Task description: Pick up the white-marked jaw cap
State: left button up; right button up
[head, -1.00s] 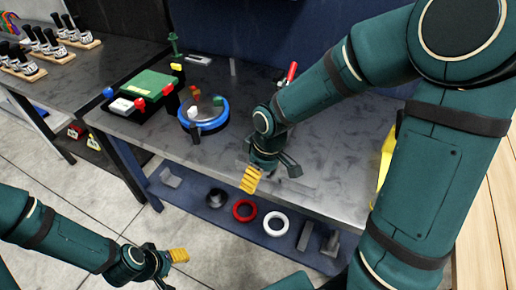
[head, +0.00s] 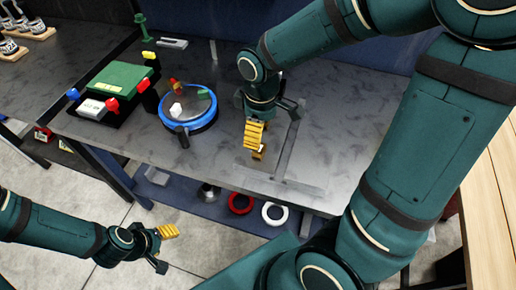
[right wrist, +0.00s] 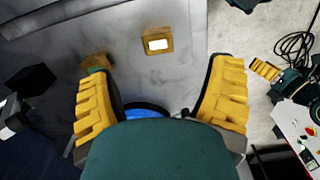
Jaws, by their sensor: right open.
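The white-marked jaw cap (right wrist: 158,41) is a small yellow square block with a white top, standing on the grey table in the right wrist view. It lies ahead of my right gripper (right wrist: 160,85), between the lines of the two yellow fingers and apart from both. In the head view my right gripper (head: 272,122) is open over the table. A small yellow piece (head: 259,152) shows just below its finger there; its mark cannot be made out. My left gripper (head: 167,248) looks open and empty, away from the table at lower left.
A second yellow piece with a greenish top (right wrist: 97,61) is partly behind a finger. A blue-rimmed round fixture (head: 190,124) with small coloured blocks stands left of my right gripper. Further left is a green-topped device (head: 120,78). Rings (head: 273,214) lie on the lower shelf.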

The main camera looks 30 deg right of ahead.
aim_at(259, 150)
jog(key=f, duration=0.4)
jog(key=shift+w+b, duration=0.2)
jog(key=shift+b, duration=0.15)
jog(key=shift+s+f, duration=0.1)
jog(key=shift+f, duration=0.3)
jog(key=f, duration=0.2)
jog(key=f+b, duration=0.1)
jog(key=f, duration=0.1)
jog(key=shift+w+f, duration=0.2)
jog(key=shift+f, duration=0.15)
jog(key=c, duration=1.3)
